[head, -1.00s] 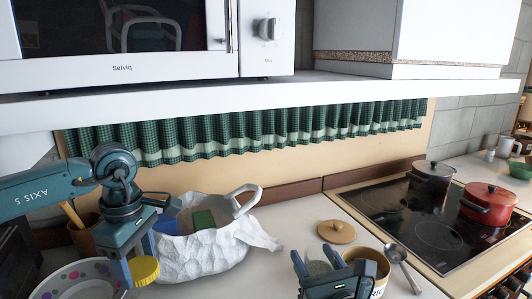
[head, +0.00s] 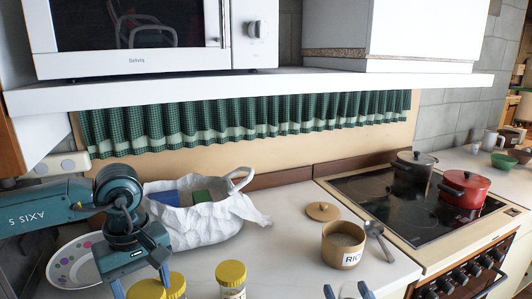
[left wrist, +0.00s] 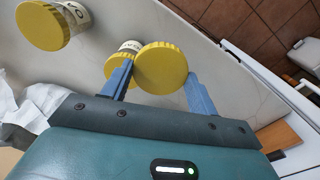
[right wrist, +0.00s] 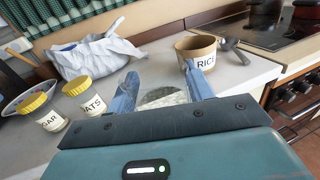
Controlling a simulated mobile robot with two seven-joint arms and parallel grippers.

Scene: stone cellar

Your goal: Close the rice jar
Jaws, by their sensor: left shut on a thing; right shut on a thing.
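The rice jar (head: 343,247) stands open and upright on the counter, its label facing me; it also shows in the right wrist view (right wrist: 196,49). A round wooden lid with a knob (head: 322,211) lies on the counter just behind it. My right gripper (head: 348,290) is in front of the jar, apart from it. It is shut on a pale speckled round thing (right wrist: 163,98), mostly hidden by the hand. My left gripper (head: 141,287) is shut on a yellow-lidded jar (left wrist: 162,66) at the counter's left front.
Other yellow-lidded jars stand nearby, one at the front middle (head: 231,275). A white bag (head: 205,225) and a dotted plate (head: 70,262) are behind. A spoon (head: 376,232) lies right of the rice jar, beside the stove (head: 420,205) with two pots.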

